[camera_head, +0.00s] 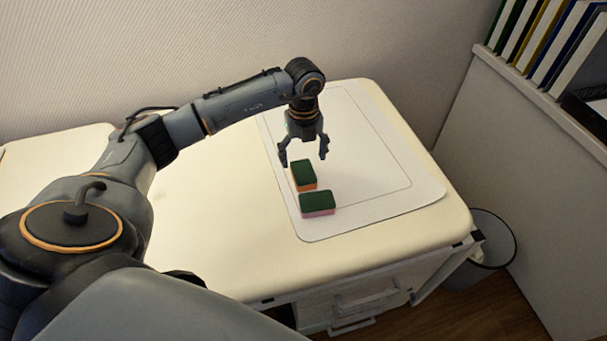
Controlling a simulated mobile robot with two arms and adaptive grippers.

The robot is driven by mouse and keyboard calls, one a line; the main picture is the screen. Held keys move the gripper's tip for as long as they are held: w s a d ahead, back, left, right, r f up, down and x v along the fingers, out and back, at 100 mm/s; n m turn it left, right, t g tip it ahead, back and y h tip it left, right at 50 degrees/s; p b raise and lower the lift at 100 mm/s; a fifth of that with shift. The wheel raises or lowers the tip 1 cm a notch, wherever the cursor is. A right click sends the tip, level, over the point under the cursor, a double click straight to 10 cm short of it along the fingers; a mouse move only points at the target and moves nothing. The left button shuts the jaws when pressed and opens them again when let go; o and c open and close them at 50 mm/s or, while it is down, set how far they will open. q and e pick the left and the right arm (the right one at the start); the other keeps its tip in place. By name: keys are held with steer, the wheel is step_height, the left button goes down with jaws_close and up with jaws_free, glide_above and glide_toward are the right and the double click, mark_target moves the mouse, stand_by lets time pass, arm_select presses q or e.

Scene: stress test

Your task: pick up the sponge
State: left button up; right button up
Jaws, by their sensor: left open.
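Two sponges with dark green tops lie on a white mat (385,206) on the table. One sponge has an orange underside (304,175) and lies farther back. The other has a pink underside (318,204) and lies nearer the front, close to the first one. My left gripper (304,160) points down with its fingers apart and empty. It is above and just behind the orange-sided sponge. Its exact height above the mat is hard to tell. My right gripper is not in view.
The cream table (220,225) is clear left of the mat. Drawers (365,300) are under its front edge. A grey bin (490,240) stands on the floor at the right. Books or binders (545,40) stand on a white cabinet (530,150) at the right.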

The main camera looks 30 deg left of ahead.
mark_target(303, 171)
arm_select(q)
steer(key=shift+f, duration=0.65)
step_height(303, 171, down, 5)
steer(key=shift+w+p, duration=0.1)
steer(key=shift+p, duration=0.2)
steer(key=c, duration=0.8)
steer(key=shift+c, duration=0.3)
steer(key=shift+r, duration=0.1)
